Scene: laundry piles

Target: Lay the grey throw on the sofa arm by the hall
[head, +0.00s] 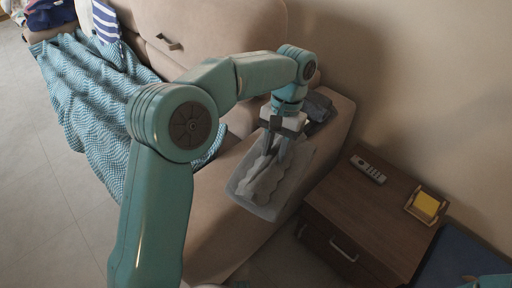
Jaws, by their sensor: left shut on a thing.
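The light grey throw (262,190) is a pale, rumpled cloth on the front part of the beige sofa arm (222,218), beside the wooden cabinet. Its upper part rises in folds to my left gripper (277,135). The left gripper points down over the arm and is shut on the throw. The lower part of the throw appears to rest on the sofa arm, with its front edge near the cabinet; exact contact is hard to tell. My right gripper is not in view.
A dark grey item (318,106) lies on the sofa arm behind the gripper. A wooden cabinet (378,222) holds a remote (368,169) and a small tray with a yellow block (426,204). A teal patterned blanket (90,100) drapes the sofa seat. The left floor is clear.

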